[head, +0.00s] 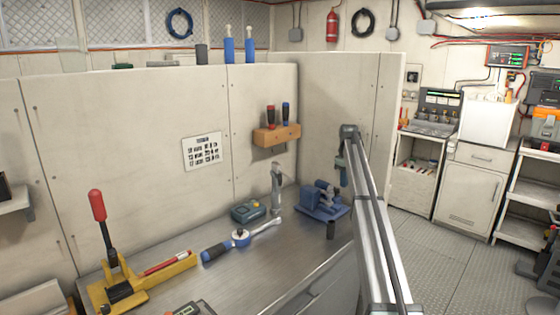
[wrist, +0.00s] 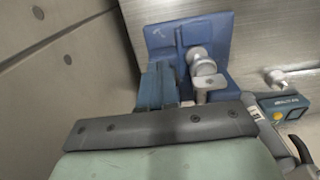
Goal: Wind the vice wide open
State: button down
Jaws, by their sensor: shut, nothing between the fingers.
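The blue vice (head: 318,203) stands on the metal bench near its right end, by the partition wall. In the wrist view its blue body (wrist: 218,40) fills the top middle, with a silver screw end (wrist: 203,66) facing me. I cannot tell how far apart its jaws are. My gripper (head: 344,184) hangs above and to the right of the vice in the head view, pointing down.
Left of the vice are a silver upright tool (head: 276,186), a teal boxed device (head: 248,210) and a blue-handled ratchet (head: 240,239). A yellow press with a red lever (head: 98,205) stands further left. A wooden screwdriver rack (head: 277,135) hangs on the wall.

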jog(key=shift+r, duration=1.4)
